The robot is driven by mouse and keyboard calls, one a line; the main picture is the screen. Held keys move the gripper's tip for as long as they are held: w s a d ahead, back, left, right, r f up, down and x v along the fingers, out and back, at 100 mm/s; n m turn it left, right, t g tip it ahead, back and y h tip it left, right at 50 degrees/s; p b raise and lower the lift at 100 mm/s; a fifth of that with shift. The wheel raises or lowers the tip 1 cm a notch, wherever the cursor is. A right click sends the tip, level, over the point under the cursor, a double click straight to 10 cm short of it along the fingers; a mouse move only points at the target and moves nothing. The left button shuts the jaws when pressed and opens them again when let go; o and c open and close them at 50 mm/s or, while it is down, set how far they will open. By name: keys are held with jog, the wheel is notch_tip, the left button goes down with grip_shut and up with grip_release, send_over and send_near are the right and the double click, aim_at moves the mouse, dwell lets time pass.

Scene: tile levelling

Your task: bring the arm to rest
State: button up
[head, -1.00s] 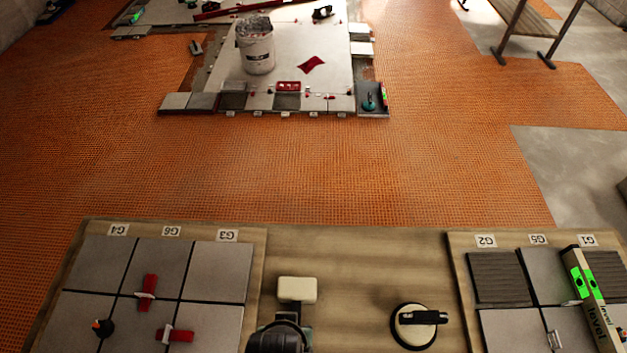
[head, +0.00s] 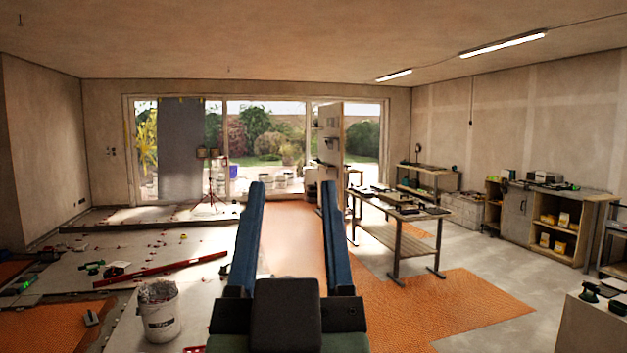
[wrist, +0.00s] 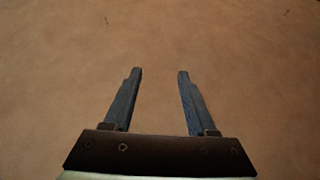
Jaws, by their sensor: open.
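My gripper (head: 293,190) is raised in front of the head camera with its two blue fingers apart and nothing between them. In the wrist view my gripper (wrist: 156,74) also shows open and empty, against a plain brownish surface. The fingers touch nothing in either view. The work board with the grey tiles does not show in the current frames.
A white bucket (head: 159,314) stands on the pale tiled floor at left, near a long red bar (head: 160,268). A workbench (head: 398,226) stands right of centre. Shelving (head: 553,225) lines the right wall. Orange matting (head: 470,305) covers floor between them.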

jog(key=s+d+r+t, duration=0.1)
jog(key=s+r+t, duration=0.2)
jog(key=s+r, duration=0.2)
notch_tip(320, 180, up, 2)
jog(key=shift+s+d+r+m+h, duration=0.2)
jog(key=shift+d+m+h, duration=0.1)
jog(key=shift+d+h, duration=0.1)
jog(key=shift+a+f, duration=0.1)
jog(key=shift+c, duration=0.6)
